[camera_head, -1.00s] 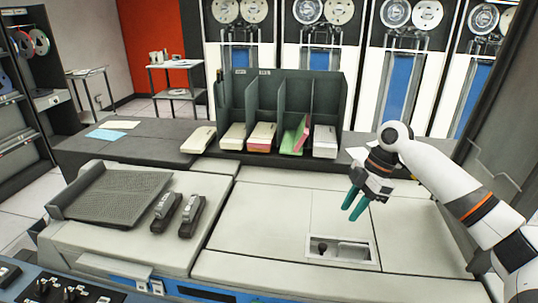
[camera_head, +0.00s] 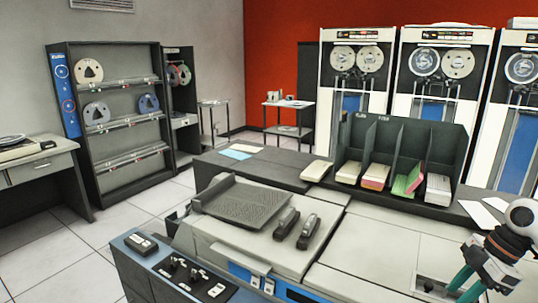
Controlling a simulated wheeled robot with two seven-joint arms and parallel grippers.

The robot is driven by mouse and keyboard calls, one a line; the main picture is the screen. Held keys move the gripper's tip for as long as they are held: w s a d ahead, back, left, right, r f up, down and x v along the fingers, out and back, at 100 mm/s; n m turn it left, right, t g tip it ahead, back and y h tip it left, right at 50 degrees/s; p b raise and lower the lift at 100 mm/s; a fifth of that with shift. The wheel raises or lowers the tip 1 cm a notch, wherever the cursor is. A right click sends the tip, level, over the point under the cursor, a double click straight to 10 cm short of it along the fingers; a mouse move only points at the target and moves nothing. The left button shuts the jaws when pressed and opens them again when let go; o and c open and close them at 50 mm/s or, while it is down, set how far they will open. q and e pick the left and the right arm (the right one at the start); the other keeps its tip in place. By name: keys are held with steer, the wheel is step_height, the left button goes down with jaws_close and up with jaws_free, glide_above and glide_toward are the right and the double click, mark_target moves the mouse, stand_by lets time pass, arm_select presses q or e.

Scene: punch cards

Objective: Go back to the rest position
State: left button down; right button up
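My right gripper (camera_head: 463,288) is at the lower right, over the right part of the light console (camera_head: 365,246). Its teal fingers point down and stand a little apart, with nothing seen between them. The recessed slot (camera_head: 428,286) in the console top is just left of it. My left gripper is not in view. The dark green card rack (camera_head: 450,148) stands behind the console, holding card stacks such as a pink-edged one (camera_head: 375,177) and a green one (camera_head: 408,180).
A grey mesh tray (camera_head: 243,203) and two dark stapler-like devices (camera_head: 297,226) sit on the console's left part. A blue control panel (camera_head: 190,268) runs along its front. A tape shelf (camera_head: 110,122) and desk (camera_head: 40,168) stand left, with open floor (camera_head: 100,226) between.

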steer(key=s+a+f+m+h, duration=0.1)
steer(key=s+a+f+m, duration=0.1)
steer(key=s+a+f, duration=0.55)
steer(key=s+a+f+m+h, duration=0.1)
steer(key=s+a+f, duration=0.2)
steer(key=a+f, duration=0.9)
steer(key=s+a+f+m+t, duration=0.2)
steer(key=s+a+f+m, duration=0.1)
steer(key=s+m, duration=0.3)
steer(key=s+d+r+m+t+h, duration=0.1)
steer(key=s+d+r+m+h, duration=0.15)
steer(key=s+m, duration=0.45)
steer(key=s+f+n+g, duration=0.1)
steer(key=s+f+n, duration=0.15)
steer(key=f, duration=2.55)
steer(key=s+d+f+g, duration=0.1)
steer(key=s+d+f, duration=0.2)
steer(key=s+f, duration=1.2)
steer(key=shift+s+d+g, duration=0.2)
steer(key=shift+s+g, duration=0.1)
steer(key=shift+s, duration=0.6)
